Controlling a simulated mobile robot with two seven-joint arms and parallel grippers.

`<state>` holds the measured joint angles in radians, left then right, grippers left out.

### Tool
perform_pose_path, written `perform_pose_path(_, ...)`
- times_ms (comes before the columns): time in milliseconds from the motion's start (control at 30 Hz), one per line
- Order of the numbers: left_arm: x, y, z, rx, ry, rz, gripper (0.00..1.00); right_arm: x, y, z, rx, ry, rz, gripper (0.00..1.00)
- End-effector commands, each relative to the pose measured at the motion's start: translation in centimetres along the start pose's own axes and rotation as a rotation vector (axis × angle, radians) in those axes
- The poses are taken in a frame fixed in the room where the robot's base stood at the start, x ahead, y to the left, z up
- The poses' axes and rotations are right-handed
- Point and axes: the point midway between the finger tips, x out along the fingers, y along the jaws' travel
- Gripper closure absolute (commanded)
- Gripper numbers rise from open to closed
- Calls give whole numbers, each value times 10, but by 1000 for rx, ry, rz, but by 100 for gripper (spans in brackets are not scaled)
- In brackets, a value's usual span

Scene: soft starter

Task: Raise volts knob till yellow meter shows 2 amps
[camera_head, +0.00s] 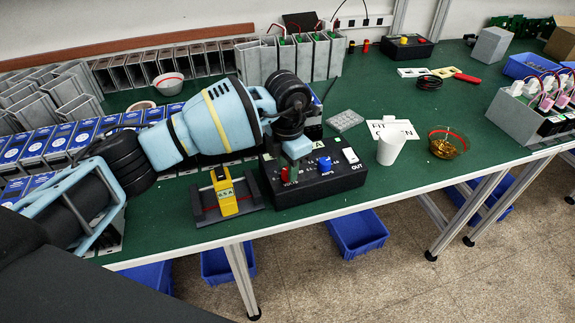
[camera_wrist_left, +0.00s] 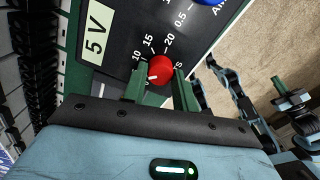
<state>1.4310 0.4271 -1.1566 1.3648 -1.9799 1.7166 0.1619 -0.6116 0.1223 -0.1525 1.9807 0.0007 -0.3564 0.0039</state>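The black supply box (camera_head: 330,180) stands at the table's front edge. Its red knob (camera_head: 285,174) is at the left and a blue knob (camera_head: 325,164) is beside it. My left gripper (camera_head: 291,158) reaches down over the red knob. In the left wrist view, its two green fingers hold the red knob (camera_wrist_left: 161,68) between them. The knob's white mark points toward the lower left, and a scale with 10, 15, 20 surrounds it. A "5 V" label is on the box. The yellow meter (camera_head: 225,194) appears to read 0.5 A. My right gripper is not in the head view; a blurred dark, pale-blue arm part shows at the wrist view's right.
A white cup (camera_head: 390,148) and a glass bowl (camera_head: 446,144) stand right of the box. A grey grid block (camera_head: 344,120) lies behind it. Grey housings and blue-labelled units crowd the left and back.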

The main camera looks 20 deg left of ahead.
Motion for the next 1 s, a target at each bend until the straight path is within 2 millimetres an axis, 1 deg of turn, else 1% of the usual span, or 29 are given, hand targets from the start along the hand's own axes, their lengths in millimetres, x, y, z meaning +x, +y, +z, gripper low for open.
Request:
perform_pose_path(33, 0, 0, 0, 0, 0, 0, 79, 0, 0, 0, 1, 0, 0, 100)
perform_pose_path(100, 0, 0, 0, 0, 0, 0, 88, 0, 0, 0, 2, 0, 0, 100)
perform_pose_path(167, 0, 0, 0, 0, 0, 0, 94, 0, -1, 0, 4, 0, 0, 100)
perform_pose_path(367, 0, 0, 0, 14, 0, 0, 95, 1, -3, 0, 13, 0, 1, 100)
perform_pose_path(567, 0, 0, 0, 83, 0, 0, 95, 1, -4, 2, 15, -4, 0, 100)
perform_pose_path(767, 0, 1, 0, 226, -1, 0, 95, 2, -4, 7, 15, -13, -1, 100)
perform_pose_path(1000, 1, 1, 0, 451, 0, 0, 95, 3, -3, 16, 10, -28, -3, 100)
